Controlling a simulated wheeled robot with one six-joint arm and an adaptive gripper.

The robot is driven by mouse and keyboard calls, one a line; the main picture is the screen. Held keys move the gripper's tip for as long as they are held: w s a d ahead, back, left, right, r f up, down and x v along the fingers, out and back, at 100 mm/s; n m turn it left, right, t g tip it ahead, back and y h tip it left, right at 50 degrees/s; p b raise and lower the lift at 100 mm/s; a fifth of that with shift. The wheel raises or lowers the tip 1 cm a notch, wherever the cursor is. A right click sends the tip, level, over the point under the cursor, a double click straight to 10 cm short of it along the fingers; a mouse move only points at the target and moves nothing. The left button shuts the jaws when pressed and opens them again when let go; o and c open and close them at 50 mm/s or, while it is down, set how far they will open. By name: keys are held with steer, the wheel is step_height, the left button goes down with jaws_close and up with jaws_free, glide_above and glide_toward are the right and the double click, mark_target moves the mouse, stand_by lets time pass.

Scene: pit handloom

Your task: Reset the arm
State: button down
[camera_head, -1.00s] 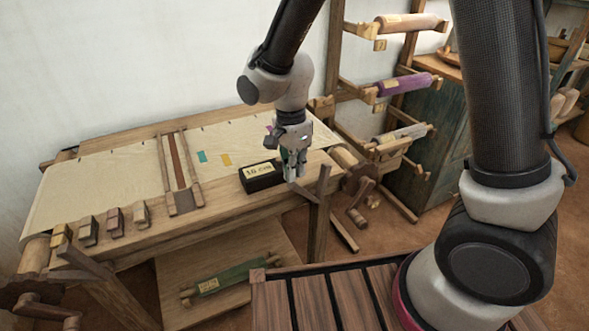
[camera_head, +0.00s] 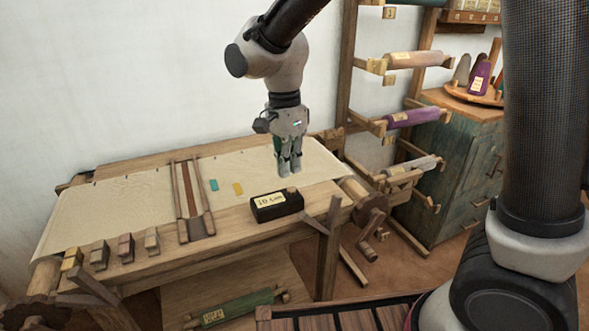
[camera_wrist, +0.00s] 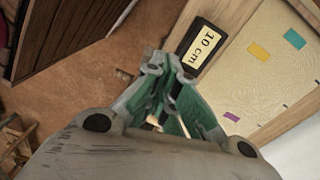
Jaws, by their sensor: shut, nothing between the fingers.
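My gripper (camera_head: 289,172) hangs pointing down above the right part of the loom table, over the cream cloth (camera_head: 120,202). Its fingers are shut with nothing between them. In the wrist view the closed green and grey fingers (camera_wrist: 160,62) show in the middle. A black block labelled "10 cm" (camera_head: 276,206) lies on the front wooden beam, just below and in front of my gripper and apart from it. The block also shows beyond the fingertips in the wrist view (camera_wrist: 202,42).
Teal (camera_head: 214,185) and yellow (camera_head: 238,189) patches lie on the cloth. Several small blocks (camera_head: 125,248) stand on the front beam at left. A rack with rolls (camera_head: 412,118) and a green cabinet (camera_head: 452,175) stand at right. A green roll (camera_head: 238,306) lies below the table.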

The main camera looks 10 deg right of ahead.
steer(key=s+d+r+n+t, duration=0.1)
steer(key=s+d+r+n, duration=0.2)
steer(key=d, duration=0.7)
steer(key=s+d+r+n+t, duration=0.2)
steer(key=s+d+r+n, duration=0.2)
steer(key=s+d, duration=0.3)
steer(key=s+d+r+n+t, duration=0.1)
steer(key=s+d+r+n, duration=0.2)
steer(key=d, duration=1.1)
steer(key=s+n, duration=0.2)
steer(key=shift+s+d+r+t, duration=0.2)
steer(key=shift+s+r+t, duration=0.1)
steer(key=shift+r+t, duration=0.1)
